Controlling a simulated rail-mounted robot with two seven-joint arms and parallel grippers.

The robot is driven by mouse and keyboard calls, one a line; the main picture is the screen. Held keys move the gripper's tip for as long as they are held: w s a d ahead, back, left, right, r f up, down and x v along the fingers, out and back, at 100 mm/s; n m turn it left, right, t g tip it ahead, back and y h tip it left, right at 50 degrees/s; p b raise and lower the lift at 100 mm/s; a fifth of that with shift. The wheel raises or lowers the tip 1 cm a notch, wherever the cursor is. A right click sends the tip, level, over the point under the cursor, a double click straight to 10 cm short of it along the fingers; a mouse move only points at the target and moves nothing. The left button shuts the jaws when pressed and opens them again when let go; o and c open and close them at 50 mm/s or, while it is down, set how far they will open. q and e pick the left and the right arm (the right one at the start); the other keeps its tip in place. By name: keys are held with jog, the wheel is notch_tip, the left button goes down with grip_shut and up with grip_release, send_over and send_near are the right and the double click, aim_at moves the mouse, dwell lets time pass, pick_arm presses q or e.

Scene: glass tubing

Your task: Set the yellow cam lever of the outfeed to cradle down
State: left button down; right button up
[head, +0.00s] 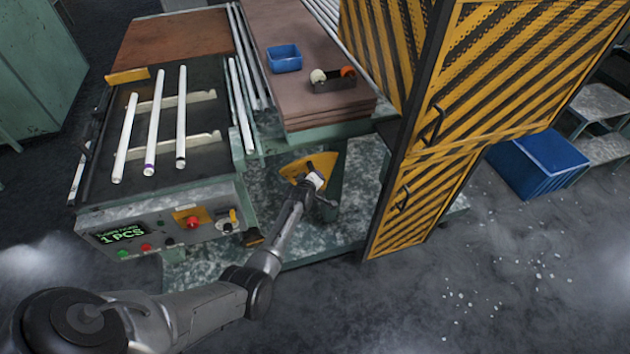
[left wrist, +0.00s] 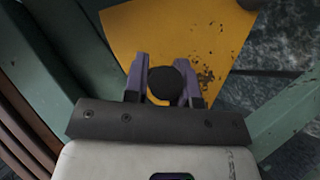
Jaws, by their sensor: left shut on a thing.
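The yellow cam lever's fan-shaped yellow plate (head: 293,168) shows in the head view on the outfeed's green frame, below the stacked brown boards. In the left wrist view the worn yellow plate (left wrist: 195,38) fills the upper middle. A round black knob (left wrist: 168,84) stands in front of it. My left gripper (head: 312,172) reaches down to the plate in the head view. In the left wrist view its two purple fingers (left wrist: 161,74) are shut on the knob, one on each side. The lever's pivot and any position marks cannot be made out. My right gripper is out of view.
Left of the lever stands a control panel (head: 160,229) with a display reading "1 PCS". White tubes (head: 155,122) lie on the rack above. A blue bin (head: 284,58) and tape dispenser (head: 333,82) sit on the boards. A yellow-black striped cabinet (head: 480,75) stands close on the right.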

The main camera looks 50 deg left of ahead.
pick_arm(q)
jog(key=shift+w+d, duration=0.3)
jog(key=shift+w, duration=0.3)
jog(key=shift+w+d, duration=0.25)
jog(key=shift+w, duration=0.3)
jog(key=c, duration=0.9)
grip_release()
jog(key=shift+w, duration=0.1)
jog(key=shift+r, duration=0.15)
jog(key=shift+p+v, duration=2.15)
jog(key=shift+v, duration=4.75)
